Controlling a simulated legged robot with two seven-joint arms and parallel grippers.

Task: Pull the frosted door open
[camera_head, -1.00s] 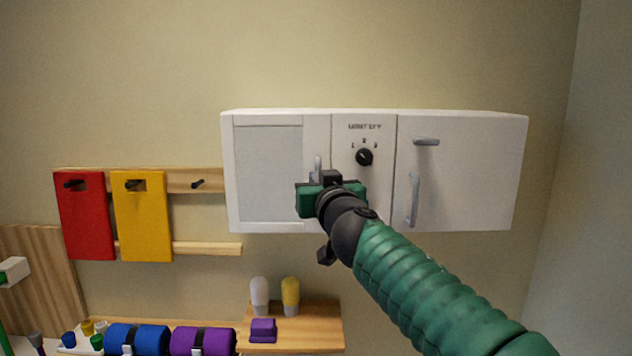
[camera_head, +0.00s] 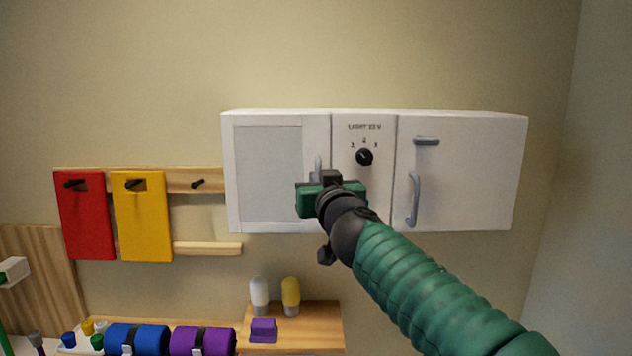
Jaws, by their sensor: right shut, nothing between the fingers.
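The frosted door (camera_head: 268,170) is the left panel of the white wall cabinet (camera_head: 460,120), with a pale pane in a white frame. It looks closed, flush with the cabinet front. Its grey upright handle (camera_head: 318,165) is at the door's right edge; only the upper part shows. My right gripper (camera_head: 328,182) is in front of the handle's lower part and hides it. The gripper is shut with nothing between its fingers; I cannot tell whether it touches the handle. My left gripper is not in view.
A black dial (camera_head: 364,157) sits on the middle panel. The right door has an upright handle (camera_head: 413,198) and a short bar (camera_head: 426,141). Red (camera_head: 85,215) and yellow (camera_head: 146,217) boards hang at left. A wooden shelf (camera_head: 315,335) is below.

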